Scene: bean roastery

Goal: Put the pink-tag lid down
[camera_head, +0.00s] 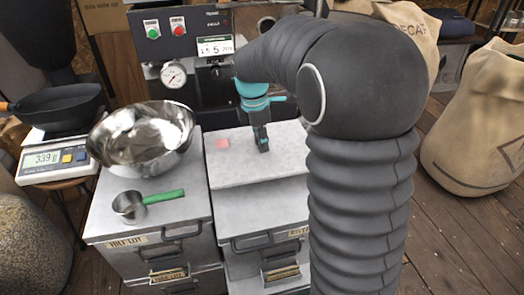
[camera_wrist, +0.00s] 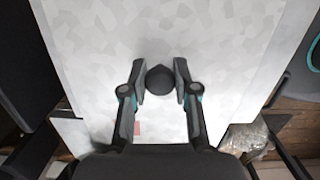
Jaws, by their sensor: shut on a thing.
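The pink-tag lid (camera_head: 240,168) is a flat, pale grey slab with a small pink tag (camera_head: 221,143) on its top. It is over the right-hand metal bin in the head view. My gripper (camera_head: 263,147) points down at the lid and is shut on its dark round knob (camera_wrist: 161,79). In the wrist view the lid (camera_wrist: 200,35) fills most of the picture, with the pink tag (camera_wrist: 138,127) near the left finger. I cannot tell whether the lid touches the surface below it. My arm hides the lid's right side in the head view.
The left bin (camera_head: 107,217) carries a steel bowl (camera_head: 143,145) and a green-handled scoop (camera_head: 150,200). A scale (camera_head: 52,160) with a black pan stands at far left. The control panel (camera_head: 180,35) is behind. Burlap sacks (camera_head: 480,130) stand at right, on the wood floor.

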